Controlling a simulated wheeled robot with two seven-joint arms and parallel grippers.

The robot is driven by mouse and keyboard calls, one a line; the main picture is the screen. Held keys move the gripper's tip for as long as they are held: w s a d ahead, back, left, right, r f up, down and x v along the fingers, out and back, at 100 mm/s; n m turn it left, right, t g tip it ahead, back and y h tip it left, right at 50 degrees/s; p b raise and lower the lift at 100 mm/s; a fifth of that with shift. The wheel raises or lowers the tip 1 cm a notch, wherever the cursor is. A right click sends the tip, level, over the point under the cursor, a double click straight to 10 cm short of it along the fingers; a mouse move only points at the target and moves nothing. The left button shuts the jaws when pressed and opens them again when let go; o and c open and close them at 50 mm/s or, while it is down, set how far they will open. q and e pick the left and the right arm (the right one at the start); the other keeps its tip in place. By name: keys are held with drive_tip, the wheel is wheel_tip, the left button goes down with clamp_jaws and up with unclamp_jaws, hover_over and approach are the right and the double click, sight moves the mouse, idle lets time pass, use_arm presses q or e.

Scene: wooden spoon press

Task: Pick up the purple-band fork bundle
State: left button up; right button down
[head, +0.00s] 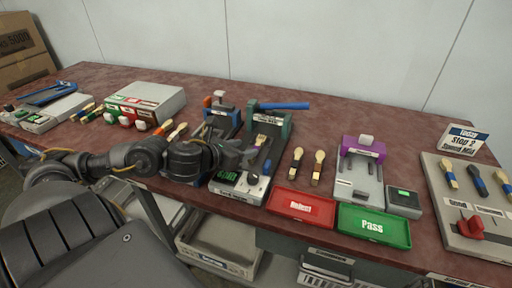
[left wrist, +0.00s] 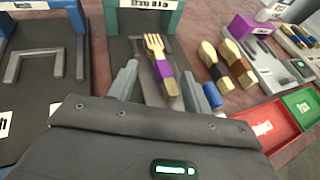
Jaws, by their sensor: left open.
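The purple-band fork bundle (left wrist: 161,67) lies in the bed of the green-framed press (left wrist: 144,22), its tines pointing toward the frame. In the head view the fork bundle (head: 261,141) shows small on the same press (head: 284,127), which has a blue lever. My left gripper (left wrist: 160,72) is open, one finger on each side of the fork, with nothing clamped. In the head view my left gripper (head: 243,153) reaches in from the left beside the bundle. Whether the fingers touch it I cannot tell. My right gripper is not in view.
Two banded spoon bundles (head: 306,166) lie right of the press. A red Reject tray (head: 302,207) and green Pass tray (head: 374,226) sit at the front edge. A purple-framed device (head: 363,149) stands behind the Pass tray. A blue-framed press (head: 223,119) stands close left.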

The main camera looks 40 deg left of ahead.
sight(256, 147)
use_arm(q)
drive_tip(key=x, duration=0.4)
drive_tip(key=shift+d+p, duration=0.1)
drive_tip(key=shift+p, duration=0.25)
drive_tip(key=shift+w+f, duration=0.25)
drive_tip(key=shift+w, duration=0.2)
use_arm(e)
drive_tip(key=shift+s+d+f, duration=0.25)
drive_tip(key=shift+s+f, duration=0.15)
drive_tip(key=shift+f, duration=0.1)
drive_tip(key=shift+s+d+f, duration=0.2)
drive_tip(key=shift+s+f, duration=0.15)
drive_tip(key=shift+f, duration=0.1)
use_arm(q)
drive_tip(key=shift+c, duration=0.4)
drive_tip(key=shift+s, duration=0.1)
clamp_jaws()
